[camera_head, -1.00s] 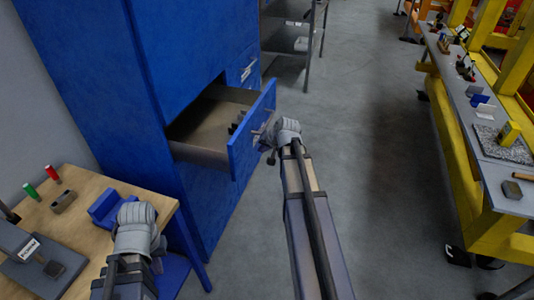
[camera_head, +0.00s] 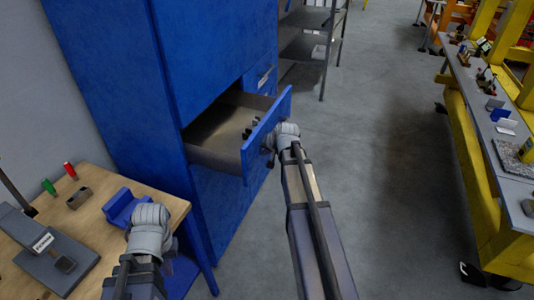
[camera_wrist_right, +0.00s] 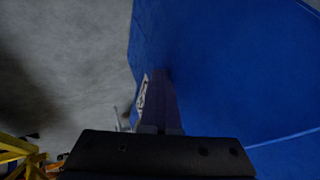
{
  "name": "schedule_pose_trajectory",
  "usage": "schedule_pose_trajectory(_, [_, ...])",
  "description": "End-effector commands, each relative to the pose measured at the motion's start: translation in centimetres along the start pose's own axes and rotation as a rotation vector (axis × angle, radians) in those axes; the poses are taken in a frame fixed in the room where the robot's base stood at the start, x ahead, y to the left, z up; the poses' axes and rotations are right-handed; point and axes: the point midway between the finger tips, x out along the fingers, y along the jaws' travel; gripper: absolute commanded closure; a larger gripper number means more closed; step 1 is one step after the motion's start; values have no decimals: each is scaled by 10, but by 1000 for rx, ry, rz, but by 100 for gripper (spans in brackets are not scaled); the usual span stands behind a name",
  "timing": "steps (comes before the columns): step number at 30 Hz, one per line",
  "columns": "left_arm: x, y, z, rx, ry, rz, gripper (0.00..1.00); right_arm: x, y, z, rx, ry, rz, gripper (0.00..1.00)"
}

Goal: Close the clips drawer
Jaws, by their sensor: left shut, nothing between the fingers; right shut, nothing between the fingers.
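The clips drawer (camera_head: 265,130) is a blue-fronted drawer pulled out from the tall blue cabinet (camera_head: 120,90).
The wooden table (camera_head: 105,235) at lower left holds a green and a red cylinder, a small metal box (camera_head: 79,198) and a grey device (camera_head: 50,255). A grey shelf (camera_head: 305,45) stands behind. A yellow-framed workbench (camera_head: 475,130) is at right. Floor between is clear.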

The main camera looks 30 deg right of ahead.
Motion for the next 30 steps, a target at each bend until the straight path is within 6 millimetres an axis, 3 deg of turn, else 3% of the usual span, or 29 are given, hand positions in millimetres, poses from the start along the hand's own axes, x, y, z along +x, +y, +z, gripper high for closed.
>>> schedule_pose_trajectory(21, [0, 0, 0, 0, 0, 0, 100, 86, -162, -2, -4, -1, -6, 100])
schedule_pose_trajectory(30, [0, 0, 0, 0, 0, 0, 100, 111, -209, -1, -2, 0, -5, 100])
